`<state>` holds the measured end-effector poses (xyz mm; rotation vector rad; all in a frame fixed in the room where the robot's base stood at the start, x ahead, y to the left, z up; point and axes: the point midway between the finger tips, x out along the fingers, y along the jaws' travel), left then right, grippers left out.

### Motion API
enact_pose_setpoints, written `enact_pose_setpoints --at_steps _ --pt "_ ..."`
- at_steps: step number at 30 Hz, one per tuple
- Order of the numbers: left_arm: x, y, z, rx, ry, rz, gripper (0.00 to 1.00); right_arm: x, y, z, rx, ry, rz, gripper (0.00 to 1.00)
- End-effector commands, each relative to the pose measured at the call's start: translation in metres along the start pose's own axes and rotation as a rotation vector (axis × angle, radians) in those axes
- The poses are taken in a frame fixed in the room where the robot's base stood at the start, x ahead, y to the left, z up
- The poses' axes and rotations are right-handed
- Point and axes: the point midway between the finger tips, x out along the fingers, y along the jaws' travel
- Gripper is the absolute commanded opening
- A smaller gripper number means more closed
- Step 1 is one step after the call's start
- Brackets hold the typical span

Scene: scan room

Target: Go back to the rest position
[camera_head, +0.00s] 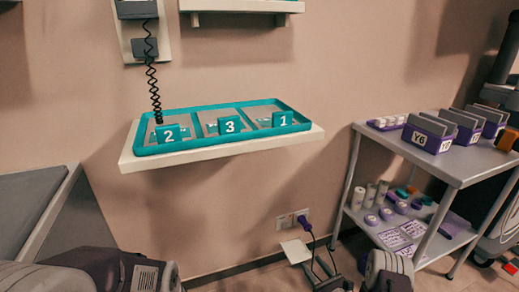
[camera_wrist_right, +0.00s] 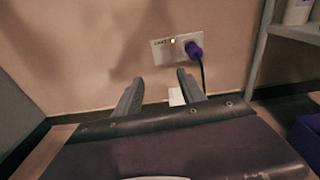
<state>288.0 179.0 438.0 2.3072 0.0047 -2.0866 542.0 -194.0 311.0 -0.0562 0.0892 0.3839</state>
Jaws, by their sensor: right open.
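My right gripper (camera_head: 318,265) is low at the bottom of the head view, in front of the wall below the shelf. In the right wrist view its two fingers (camera_wrist_right: 158,92) stand apart with nothing held between them. They point toward the wall, below and left of a white socket (camera_wrist_right: 176,46) with a purple plug (camera_wrist_right: 194,48). My left arm shows at the bottom left of the head view, but its gripper is out of the picture.
A teal tray (camera_head: 198,146) with tags 2, 3 and 1 sits on a wall shelf (camera_head: 140,164). A cart (camera_head: 470,168) with purple bins stands right. A grey bed-like surface (camera_head: 28,205) is left. A pale plate (camera_head: 296,251) lies low by the wall.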

Motion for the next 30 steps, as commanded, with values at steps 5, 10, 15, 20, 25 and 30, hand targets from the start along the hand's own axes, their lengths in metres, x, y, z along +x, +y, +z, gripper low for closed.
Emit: enact_pose_setpoints --at_steps 5,10,15,20,25,30 --pt "-0.012 0.0 -0.001 0.0 0.0 0.0 0.0 0.016 -0.001 0.051 -0.055 -0.059 0.024 0.47" --pt "-0.024 0.0 -0.002 0.0 0.0 0.0 0.0 0.031 0.009 0.117 -0.117 -0.133 0.078 0.47" --pt "-0.041 0.001 -0.004 0.0 0.0 0.0 0.0 0.038 0.05 0.203 -0.204 -0.215 0.235 0.47" --pt "-0.067 0.001 -0.007 0.0 0.0 0.0 0.0 0.01 0.146 0.298 -0.375 -0.251 0.584 0.47" --pt "-0.095 0.002 -0.01 0.0 0.0 0.0 0.0 -0.101 0.251 0.329 -0.757 -0.14 1.113 0.47" --pt "-0.11 0.002 -0.011 0.0 0.0 0.0 0.0 -0.214 0.24 0.279 -1.286 0.075 1.518 0.47"
